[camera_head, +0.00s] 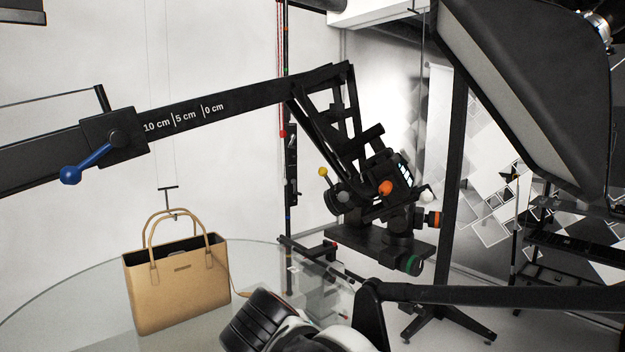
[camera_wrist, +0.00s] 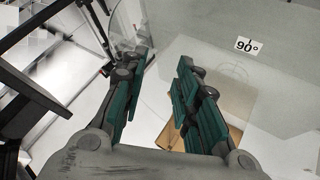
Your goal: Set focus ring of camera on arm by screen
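A long black boom arm (camera_head: 230,104) crosses the head view, with scale marks and a blue-ball lever (camera_head: 87,163). At its right end hangs a black mounting head (camera_head: 372,195) with orange, yellow and green-ended knobs. A small bright patch like a screen shows among its parts. I cannot clearly make out a camera body or focus ring there. My gripper (camera_wrist: 164,62) is open and empty in the wrist view, its green-padded fingers apart. The fingers do not show in the head view. The gripper touches nothing that I can see.
A tan handbag (camera_head: 178,282) stands on the round glass turntable (camera_head: 60,318); a tan corner (camera_wrist: 222,137) shows below my fingers. A "90°" label (camera_wrist: 247,46) is beyond them. A large black softbox (camera_head: 535,95) hangs at right, near a dark stand (camera_head: 450,190).

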